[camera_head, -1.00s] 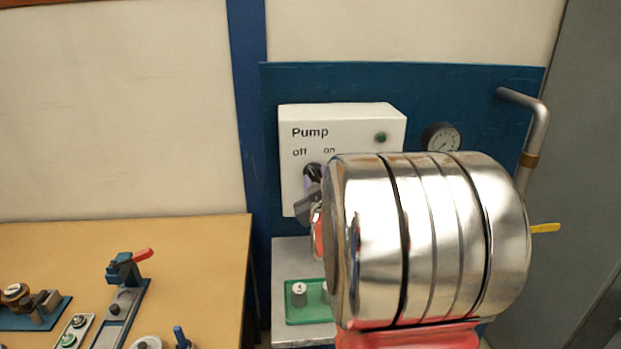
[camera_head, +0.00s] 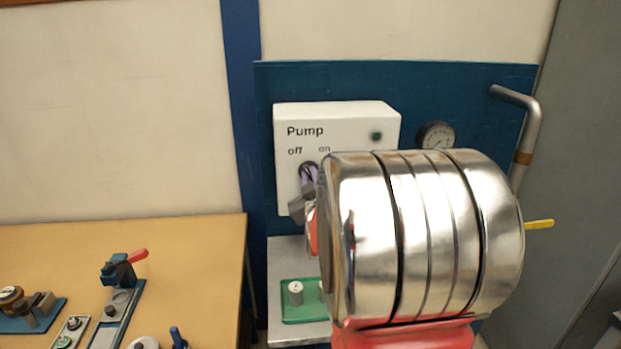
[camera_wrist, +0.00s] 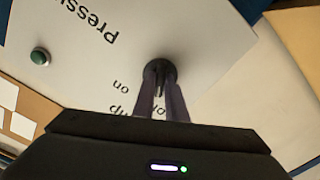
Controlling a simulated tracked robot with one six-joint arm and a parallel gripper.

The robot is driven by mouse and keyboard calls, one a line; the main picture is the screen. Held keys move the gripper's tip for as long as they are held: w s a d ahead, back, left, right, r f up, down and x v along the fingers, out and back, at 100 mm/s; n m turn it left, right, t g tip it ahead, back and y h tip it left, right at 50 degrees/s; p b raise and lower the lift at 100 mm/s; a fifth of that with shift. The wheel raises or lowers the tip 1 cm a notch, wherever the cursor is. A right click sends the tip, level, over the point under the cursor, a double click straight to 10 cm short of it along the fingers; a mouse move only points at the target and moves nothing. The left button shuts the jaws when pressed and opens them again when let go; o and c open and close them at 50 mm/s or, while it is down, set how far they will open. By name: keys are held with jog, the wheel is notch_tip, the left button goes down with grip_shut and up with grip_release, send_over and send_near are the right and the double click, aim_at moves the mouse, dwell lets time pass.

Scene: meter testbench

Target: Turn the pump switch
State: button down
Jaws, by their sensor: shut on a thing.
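The white pump box (camera_head: 350,130) is on the blue panel, marked "Pump", "off" and "on". Its dark round switch (camera_head: 308,166) is low on the front, partly hidden by my gripper. My gripper (camera_head: 309,178) reaches it from below right, with its fingers at the knob. In the wrist view, the switch (camera_wrist: 160,68) lies between the tips of my gripper (camera_wrist: 161,78), which is shut on it. The box face (camera_wrist: 205,35) appears upside down there, with "on" to the left of the knob. The pointer's exact direction is hard to tell.
My large metallic arm link covers much of the right side in the head view. A gauge (camera_head: 436,136), a bent pipe (camera_head: 535,120) and a green tray (camera_head: 300,312) are near. A wooden table (camera_head: 180,250) with fixtures stands at left.

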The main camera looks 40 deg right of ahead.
jog(key=shift+m, duration=0.4)
jog(key=m, duration=1.1)
jog(key=shift+s+d, duration=0.1)
dwell(0.4)
jog(key=c, duration=1.8)
grip_release()
jog(key=shift+s, duration=0.1)
